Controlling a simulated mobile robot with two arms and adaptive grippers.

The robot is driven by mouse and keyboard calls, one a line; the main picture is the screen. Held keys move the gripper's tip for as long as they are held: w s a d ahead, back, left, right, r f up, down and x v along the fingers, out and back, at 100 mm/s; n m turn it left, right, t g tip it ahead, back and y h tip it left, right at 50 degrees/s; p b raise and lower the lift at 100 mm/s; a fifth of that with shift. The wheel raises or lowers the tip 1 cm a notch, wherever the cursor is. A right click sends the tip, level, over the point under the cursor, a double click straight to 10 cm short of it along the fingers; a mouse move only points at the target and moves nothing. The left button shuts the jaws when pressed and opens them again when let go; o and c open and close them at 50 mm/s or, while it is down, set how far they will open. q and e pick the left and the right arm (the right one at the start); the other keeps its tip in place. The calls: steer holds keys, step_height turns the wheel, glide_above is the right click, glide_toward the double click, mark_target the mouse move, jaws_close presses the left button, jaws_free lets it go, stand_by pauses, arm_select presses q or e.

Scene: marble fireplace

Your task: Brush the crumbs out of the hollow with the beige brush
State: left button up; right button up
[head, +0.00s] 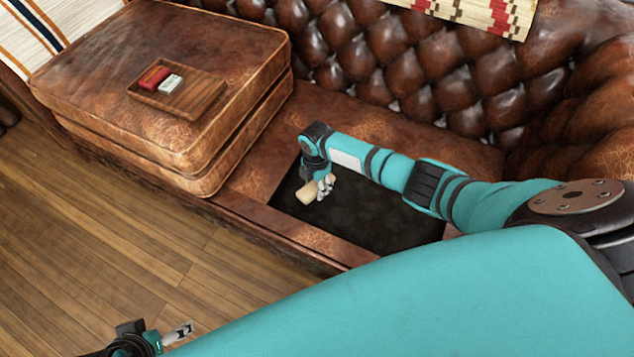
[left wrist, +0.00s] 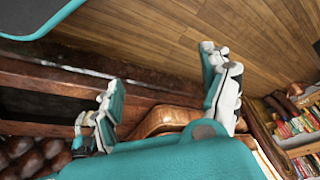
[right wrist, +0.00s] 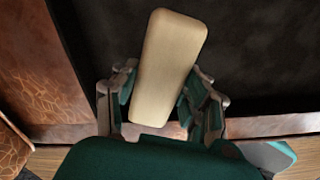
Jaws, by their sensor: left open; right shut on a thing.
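The hollow (head: 375,225) is a dark, rectangular recess in the seat of a brown leather sofa. Its dark floor also shows in the right wrist view (right wrist: 265,60). My right gripper (head: 322,188) is over the left part of the hollow, shut on the beige brush (head: 306,193). In the right wrist view the brush (right wrist: 168,65) is a plain beige block between the fingers; bristles are not visible. I cannot make out crumbs. Whether the brush touches the floor is unclear. My left gripper (head: 178,333) is low at the front left, open and empty; its spread fingers show in the left wrist view (left wrist: 165,95).
Stacked leather cushions (head: 190,60) stand left of the hollow, with a wooden tray (head: 195,105) on top holding a red item and a white item. The tufted backrest (head: 400,55) rises behind. Wooden floor (head: 90,240) lies in front. A bookshelf (left wrist: 300,140) shows in the left wrist view.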

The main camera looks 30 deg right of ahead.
steer(key=shift+r, duration=0.4)
steer(key=shift+r+p, duration=0.6)
steer(key=shift+p, duration=0.4)
arm_select(q)
step_height(320, 180, down, 10)
steer(key=d+g+p, duration=0.1)
steer(key=shift+w, duration=0.45)
arm_select(e)
steer(key=shift+r, duration=0.5)
arm_select(q)
steer(key=shift+d, duration=0.1)
